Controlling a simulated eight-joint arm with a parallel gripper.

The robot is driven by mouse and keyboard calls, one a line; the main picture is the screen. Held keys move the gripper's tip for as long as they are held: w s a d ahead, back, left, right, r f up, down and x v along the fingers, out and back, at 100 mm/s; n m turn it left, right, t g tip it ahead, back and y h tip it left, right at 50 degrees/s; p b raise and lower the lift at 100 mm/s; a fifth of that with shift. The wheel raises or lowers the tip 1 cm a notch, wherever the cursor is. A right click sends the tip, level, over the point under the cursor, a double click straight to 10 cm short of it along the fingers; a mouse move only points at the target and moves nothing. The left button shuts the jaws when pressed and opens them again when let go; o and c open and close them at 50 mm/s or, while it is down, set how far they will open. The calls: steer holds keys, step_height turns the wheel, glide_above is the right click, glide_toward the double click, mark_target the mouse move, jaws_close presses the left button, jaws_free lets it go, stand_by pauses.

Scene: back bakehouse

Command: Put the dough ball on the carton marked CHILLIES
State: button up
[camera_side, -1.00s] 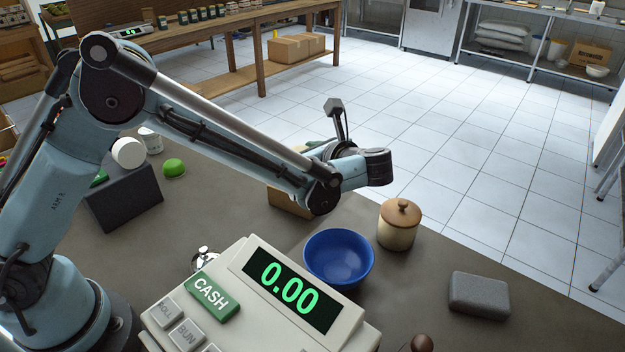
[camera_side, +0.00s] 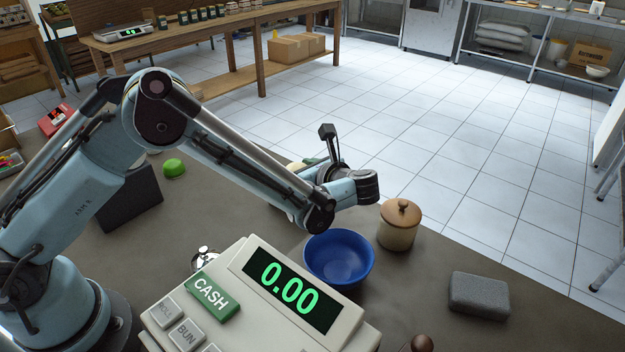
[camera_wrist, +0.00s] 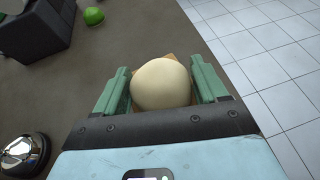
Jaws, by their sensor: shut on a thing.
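The pale, round dough ball (camera_wrist: 160,84) sits between the two green fingers of my gripper (camera_wrist: 161,88) in the wrist view. My gripper is shut on it. A tan edge of what looks like a carton (camera_wrist: 171,56) shows just beyond and beneath the ball. The ball hides most of it, and no CHILLIES marking can be read. I cannot tell whether the ball touches it. In the side view my forearm and wrist hide most of the gripper and the carton.
A blue bowl (camera_side: 339,258) and a lidded jar (camera_side: 399,225) stand right of my wrist. A till (camera_side: 260,300) stands in front. A bell (camera_wrist: 25,154), a dark block (camera_wrist: 38,30) and a green round thing (camera_wrist: 94,16) lie to the left. A grey block (camera_side: 479,293) lies at right.

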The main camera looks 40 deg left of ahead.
steer(key=o, duration=1.1)
